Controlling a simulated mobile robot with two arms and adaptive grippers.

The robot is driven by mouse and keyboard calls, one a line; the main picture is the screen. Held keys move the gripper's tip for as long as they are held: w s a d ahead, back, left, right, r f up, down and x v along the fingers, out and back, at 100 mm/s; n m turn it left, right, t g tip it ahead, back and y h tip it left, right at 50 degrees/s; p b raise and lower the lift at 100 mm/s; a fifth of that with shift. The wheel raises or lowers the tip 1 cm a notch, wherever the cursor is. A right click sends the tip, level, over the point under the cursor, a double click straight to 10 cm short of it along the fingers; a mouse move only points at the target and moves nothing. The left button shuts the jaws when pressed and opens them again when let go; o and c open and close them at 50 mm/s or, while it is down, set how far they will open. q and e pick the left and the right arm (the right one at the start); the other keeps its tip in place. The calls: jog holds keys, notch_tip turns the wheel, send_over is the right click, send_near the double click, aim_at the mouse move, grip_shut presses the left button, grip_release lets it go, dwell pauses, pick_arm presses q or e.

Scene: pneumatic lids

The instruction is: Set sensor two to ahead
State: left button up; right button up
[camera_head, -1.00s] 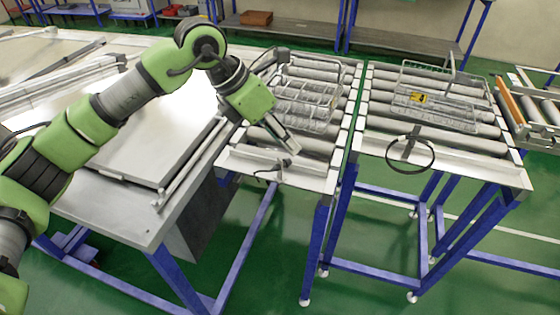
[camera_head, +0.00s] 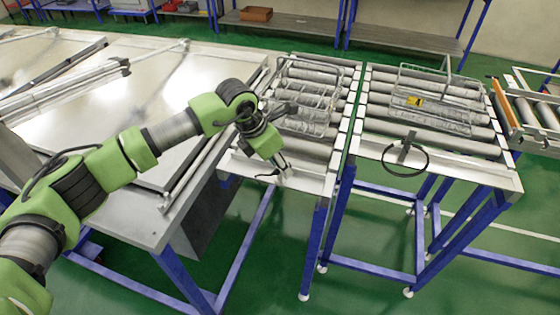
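A small dark sensor with a black cable (camera_head: 267,177) sits on the front plate of the left roller conveyor. A second sensor on a bracket (camera_head: 405,148), with a looped black cable, stands on the front plate of the right roller conveyor. I see no label that tells which is sensor two. My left gripper (camera_head: 283,171) points down at the left conveyor's front plate, just right of the sensor there. Its fingers are small in view; I cannot tell whether they are open or touch the sensor. My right gripper is not in view.
Wire baskets stand on the left conveyor (camera_head: 306,92) and the right conveyor (camera_head: 432,100); the right one has a yellow tag. A metal worktable (camera_head: 165,205) lies under my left arm. A narrow gap separates the conveyors. Green floor is free in front.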

pick_arm(q)
jog(key=shift+d+f, duration=0.1)
jog(key=shift+f, duration=0.3)
grip_shut()
